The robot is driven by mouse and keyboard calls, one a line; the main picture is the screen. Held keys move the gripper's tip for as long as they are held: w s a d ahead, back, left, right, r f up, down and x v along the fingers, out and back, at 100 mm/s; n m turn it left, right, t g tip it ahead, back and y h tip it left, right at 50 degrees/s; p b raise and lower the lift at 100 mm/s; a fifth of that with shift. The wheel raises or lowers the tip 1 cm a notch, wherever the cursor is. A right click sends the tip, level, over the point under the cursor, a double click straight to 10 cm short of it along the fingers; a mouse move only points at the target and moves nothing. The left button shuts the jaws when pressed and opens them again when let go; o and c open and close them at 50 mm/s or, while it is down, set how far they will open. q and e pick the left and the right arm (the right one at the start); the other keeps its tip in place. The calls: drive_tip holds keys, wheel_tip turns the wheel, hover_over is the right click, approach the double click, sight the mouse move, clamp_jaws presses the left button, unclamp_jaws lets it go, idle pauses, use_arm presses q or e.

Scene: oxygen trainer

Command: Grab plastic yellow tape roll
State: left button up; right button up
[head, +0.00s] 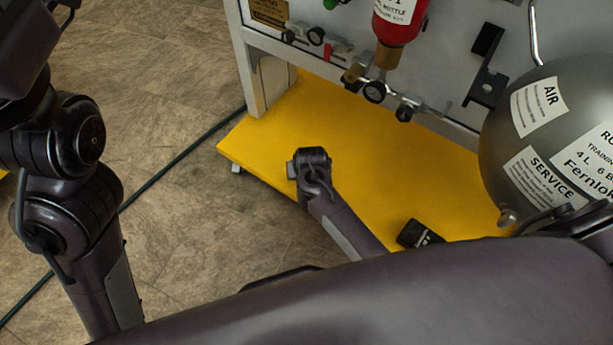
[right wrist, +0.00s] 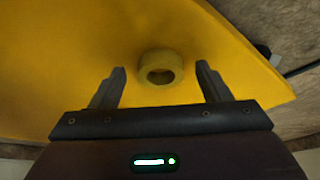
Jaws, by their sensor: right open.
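The yellow tape roll (right wrist: 160,66) shows in the right wrist view. It is a short yellow ring with a dark central hole, on the yellow surface (right wrist: 60,50) of almost the same colour. My right gripper (right wrist: 162,72) is open, with one finger on each side of the roll in the picture. Gaps show between the roll and both fingers, and nothing is held. I cannot pick out the roll in the head view, where my own arm covers part of the platform. My left arm shows at the left of the head view, but its gripper is out of view.
The yellow platform (head: 265,147) carries a grey panel frame with gauges and a red bottle (head: 399,15). A large grey air cylinder (head: 500,150) stands at the right. A small black object (head: 418,235) lies near the front edge. A dark cable (head: 170,162) crosses the floor.

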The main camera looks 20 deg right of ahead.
drive_tip(key=shift+w+f, duration=0.1)
drive_tip(key=shift+f, duration=0.1)
drive_tip(key=c, duration=1.1)
drive_tip(key=shift+o, duration=0.2)
drive_tip(key=shift+r, duration=0.1)
